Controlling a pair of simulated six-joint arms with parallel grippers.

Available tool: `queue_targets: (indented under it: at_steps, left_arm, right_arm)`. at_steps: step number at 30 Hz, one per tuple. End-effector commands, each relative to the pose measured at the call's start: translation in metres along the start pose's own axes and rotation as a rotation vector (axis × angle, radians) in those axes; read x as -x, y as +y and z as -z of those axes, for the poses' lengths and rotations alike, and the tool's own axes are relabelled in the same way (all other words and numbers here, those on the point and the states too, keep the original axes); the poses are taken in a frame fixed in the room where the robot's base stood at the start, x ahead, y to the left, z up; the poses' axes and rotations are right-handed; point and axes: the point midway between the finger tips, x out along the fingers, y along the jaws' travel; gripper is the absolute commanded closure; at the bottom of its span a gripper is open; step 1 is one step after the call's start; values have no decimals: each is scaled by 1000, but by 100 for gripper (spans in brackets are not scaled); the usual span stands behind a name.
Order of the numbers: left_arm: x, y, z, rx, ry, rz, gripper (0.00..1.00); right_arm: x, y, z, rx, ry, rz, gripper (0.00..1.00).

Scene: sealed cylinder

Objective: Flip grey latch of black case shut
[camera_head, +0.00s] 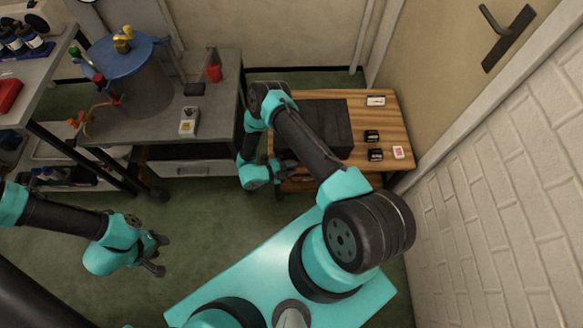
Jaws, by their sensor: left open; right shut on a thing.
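The black case (325,125) lies flat with its lid down on the wooden table. Its left part is behind my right arm. I cannot make out the grey latch at this size. My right gripper (279,177) is low beside the table's front left edge, just in front of the case. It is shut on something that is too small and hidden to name. My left gripper (160,255) is open and empty above the green floor, well away from the case.
On the wooden table (385,110), small black boxes (375,155), a red-and-white box (398,152) and a white item (376,101) lie right of the case. A grey workbench (215,125) with a blue-lidded drum (135,80) stands left. A brick wall (500,200) bounds the right.

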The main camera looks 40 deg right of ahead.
Motion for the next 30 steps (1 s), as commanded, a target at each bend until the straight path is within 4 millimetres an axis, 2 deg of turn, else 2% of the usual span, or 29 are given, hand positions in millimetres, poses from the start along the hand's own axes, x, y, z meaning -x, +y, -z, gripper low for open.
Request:
queue_targets:
  at_steps: [30]
  left_arm:
    - [0, 0, 0, 0, 0, 0, 55]
  right_arm:
    - [0, -16, 1, 325, -4, -138, 95]
